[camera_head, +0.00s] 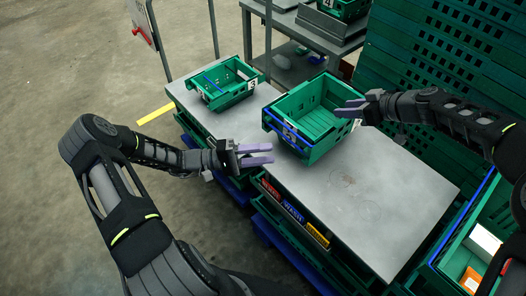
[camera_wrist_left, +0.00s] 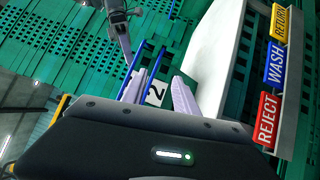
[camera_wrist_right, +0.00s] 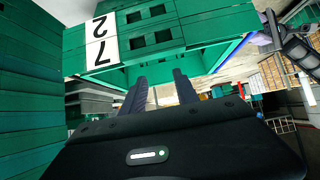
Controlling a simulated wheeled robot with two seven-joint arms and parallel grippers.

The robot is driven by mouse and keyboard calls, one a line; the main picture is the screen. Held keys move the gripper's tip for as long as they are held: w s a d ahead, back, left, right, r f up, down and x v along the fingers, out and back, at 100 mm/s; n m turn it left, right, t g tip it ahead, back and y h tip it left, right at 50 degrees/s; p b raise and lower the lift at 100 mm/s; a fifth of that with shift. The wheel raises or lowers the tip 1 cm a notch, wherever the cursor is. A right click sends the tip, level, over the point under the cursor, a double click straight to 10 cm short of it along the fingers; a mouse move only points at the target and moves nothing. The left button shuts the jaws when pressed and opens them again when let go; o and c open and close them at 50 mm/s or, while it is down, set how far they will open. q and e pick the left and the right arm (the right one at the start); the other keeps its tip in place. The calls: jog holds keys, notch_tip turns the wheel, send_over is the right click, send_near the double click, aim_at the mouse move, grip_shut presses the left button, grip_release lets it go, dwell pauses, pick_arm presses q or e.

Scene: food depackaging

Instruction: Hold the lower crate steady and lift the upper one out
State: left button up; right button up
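A green crate (camera_head: 317,103) with blue bars along its near left end stands on the grey table (camera_head: 375,215). It may be two nested crates; I cannot clearly separate an upper and a lower one. My left gripper (camera_head: 271,154) is open and empty, just off the crate's near left end. In the left wrist view the blue bars (camera_wrist_left: 155,66) and a white number label (camera_wrist_left: 156,92) show near the open left fingers (camera_wrist_left: 158,95). My right gripper (camera_head: 345,108) is open at the crate's right side. In the right wrist view a crate wall with a white label (camera_wrist_right: 101,40) shows beyond the open right fingers (camera_wrist_right: 160,87).
Another green crate (camera_head: 213,95) stands at the table's back left. Reject, wash and return signs (camera_head: 292,212) hang on the table's front side. A stack of green crates (camera_head: 450,60) rises at the right. An open crate with items stands at lower right. The table's front right is clear.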

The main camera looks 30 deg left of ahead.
pick_arm(q)
jog(key=shift+w+a+r, duration=0.1)
jog(key=shift+a+r, duration=0.05)
jog(key=shift+r, duration=0.1)
jog(key=x, duration=0.7)
jog(key=shift+w+d, duration=0.15)
jog(key=shift+d, duration=0.2)
jog(key=shift+r, duration=0.1)
grip_shut()
dwell(1.3)
